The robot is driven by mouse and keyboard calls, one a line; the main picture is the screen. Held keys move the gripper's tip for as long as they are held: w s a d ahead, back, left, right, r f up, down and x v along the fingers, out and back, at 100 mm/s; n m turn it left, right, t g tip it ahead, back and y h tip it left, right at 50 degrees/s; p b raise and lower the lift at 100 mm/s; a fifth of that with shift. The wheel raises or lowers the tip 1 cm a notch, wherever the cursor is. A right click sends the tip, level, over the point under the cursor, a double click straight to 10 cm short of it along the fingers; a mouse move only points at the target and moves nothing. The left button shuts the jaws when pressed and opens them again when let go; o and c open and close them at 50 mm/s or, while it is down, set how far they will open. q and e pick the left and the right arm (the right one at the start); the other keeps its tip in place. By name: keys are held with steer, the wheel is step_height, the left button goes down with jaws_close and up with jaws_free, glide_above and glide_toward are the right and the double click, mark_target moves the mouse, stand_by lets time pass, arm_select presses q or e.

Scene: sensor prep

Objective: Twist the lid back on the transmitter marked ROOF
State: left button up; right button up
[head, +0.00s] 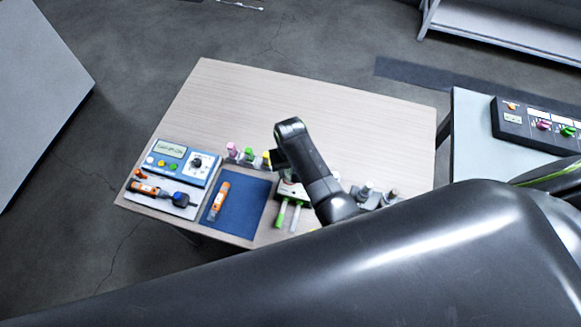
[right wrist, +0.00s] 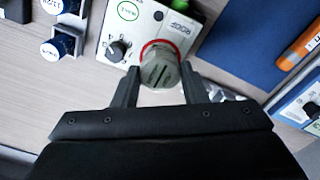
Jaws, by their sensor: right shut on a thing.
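The transmitter (right wrist: 200,14) is a white box with a small dark dial, a green round mark and a label that seems to read ROOF, upside down in the right wrist view. In the head view the transmitter (head: 301,193) is partly covered by my right arm. My right gripper (right wrist: 160,74) is shut on a grey round lid (right wrist: 157,62) with slots in its top. A red ring shows around the lid's far side, at the transmitter. I cannot tell whether the lid is seated or just above the opening. My left gripper is not in view.
A blue mat (head: 248,205) with an orange tool (head: 219,199) lies left of the transmitter. A blue meter (head: 181,166) stands further left. Small coloured-top pieces (head: 232,150) stand behind the mat. Grey-topped pieces (head: 366,190) stand to the right. The back of the table (head: 340,100) is clear.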

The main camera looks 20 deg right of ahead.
steer(key=shift+f, duration=1.1)
stand_by(1.6)
steer(key=o, duration=1.1)
steer(key=shift+c, duration=0.2)
steer(key=shift+r+p, duration=0.7)
steer(key=shift+r, duration=0.05)
step_height(320, 180, up, 2)
steer(key=shift+r+p, duration=0.1)
steer(key=shift+p, duration=1.15)
steer(key=shift+r, duration=1.8)
